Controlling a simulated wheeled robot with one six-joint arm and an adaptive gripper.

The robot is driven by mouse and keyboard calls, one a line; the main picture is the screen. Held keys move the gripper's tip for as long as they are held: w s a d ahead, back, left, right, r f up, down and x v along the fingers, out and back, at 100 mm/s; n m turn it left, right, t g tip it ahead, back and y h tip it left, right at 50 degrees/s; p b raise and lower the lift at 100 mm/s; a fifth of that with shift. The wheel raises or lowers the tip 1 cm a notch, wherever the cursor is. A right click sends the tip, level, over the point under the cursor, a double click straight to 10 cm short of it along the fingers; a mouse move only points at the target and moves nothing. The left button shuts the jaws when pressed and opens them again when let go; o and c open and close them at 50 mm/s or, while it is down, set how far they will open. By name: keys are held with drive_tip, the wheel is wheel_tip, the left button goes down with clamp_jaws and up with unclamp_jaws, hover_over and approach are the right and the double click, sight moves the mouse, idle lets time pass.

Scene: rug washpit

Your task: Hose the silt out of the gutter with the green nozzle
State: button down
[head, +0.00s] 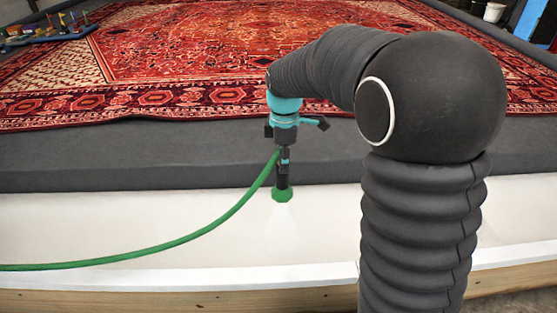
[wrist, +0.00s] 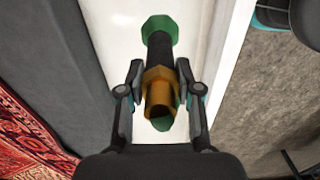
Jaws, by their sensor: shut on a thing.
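My gripper (head: 284,155) is shut on the green nozzle (head: 282,194), holding it upright with its green tip down over the white gutter (head: 120,220). A faint pale spray spreads below the tip. The green hose (head: 200,232) runs from the nozzle to the left edge of the head view. In the wrist view my gripper (wrist: 158,90) has a finger on each side of the nozzle (wrist: 160,48), which shows a black barrel, a brass collar and a green end. The gutter (wrist: 205,30) looks white and clean where it shows; I see no silt. My arm hides part of it at right.
A dark grey ledge (head: 100,155) borders the gutter, and a red patterned rug (head: 200,50) lies beyond it. A wooden board (head: 200,301) runs along the near side. Small coloured items stand on a blue tray (head: 40,30) at far left. A white bucket (head: 494,12) stands at far right.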

drive_tip(key=shift+d, duration=0.25)
drive_tip(key=shift+d+r, duration=0.1)
drive_tip(key=shift+r, duration=0.15)
drive_tip(key=shift+r+p, duration=1.65)
drive_tip(key=shift+r, duration=0.1)
